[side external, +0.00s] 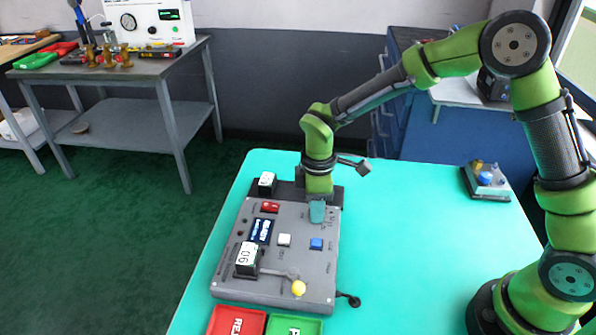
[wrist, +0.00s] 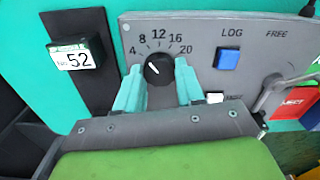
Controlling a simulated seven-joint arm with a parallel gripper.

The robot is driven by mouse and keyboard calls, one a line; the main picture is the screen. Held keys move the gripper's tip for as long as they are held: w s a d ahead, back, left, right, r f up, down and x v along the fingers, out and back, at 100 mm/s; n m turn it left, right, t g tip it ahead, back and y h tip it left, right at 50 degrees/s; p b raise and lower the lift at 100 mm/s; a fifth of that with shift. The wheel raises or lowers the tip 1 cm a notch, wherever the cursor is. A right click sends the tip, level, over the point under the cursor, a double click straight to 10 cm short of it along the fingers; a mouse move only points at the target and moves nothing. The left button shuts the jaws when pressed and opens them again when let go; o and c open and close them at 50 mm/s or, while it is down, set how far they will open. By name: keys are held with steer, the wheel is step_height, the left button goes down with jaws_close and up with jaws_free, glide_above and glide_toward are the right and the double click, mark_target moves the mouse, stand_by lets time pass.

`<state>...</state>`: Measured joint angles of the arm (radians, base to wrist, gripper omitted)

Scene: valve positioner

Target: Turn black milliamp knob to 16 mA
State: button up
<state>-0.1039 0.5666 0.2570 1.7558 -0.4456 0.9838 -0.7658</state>
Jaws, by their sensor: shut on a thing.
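The black milliamp knob (wrist: 158,70) sits on the grey panel (wrist: 210,28) in the wrist view, inside a dial marked 4, 8, 12, 16 and 20. Its white pointer line is tilted up and left, toward the 8 side of the dial; the exact reading is hard to tell. My gripper (wrist: 160,78) has its two teal fingers on either side of the knob, shut on it. In the side view my gripper (side external: 317,212) points down at the panel's upper right, and its fingers hide the knob.
A blue LOG button (wrist: 227,59) and a white button (wrist: 214,97) are right of the knob.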

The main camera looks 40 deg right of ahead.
steer(key=m, duration=1.2)
steer(key=shift+d+m, duration=0.15)
steer(key=shift+m, duration=0.25)
stand_by(0.3)
steer(key=o, duration=1)
steer(key=shift+o, duration=0.2)
step_height(320, 180, up, 17)
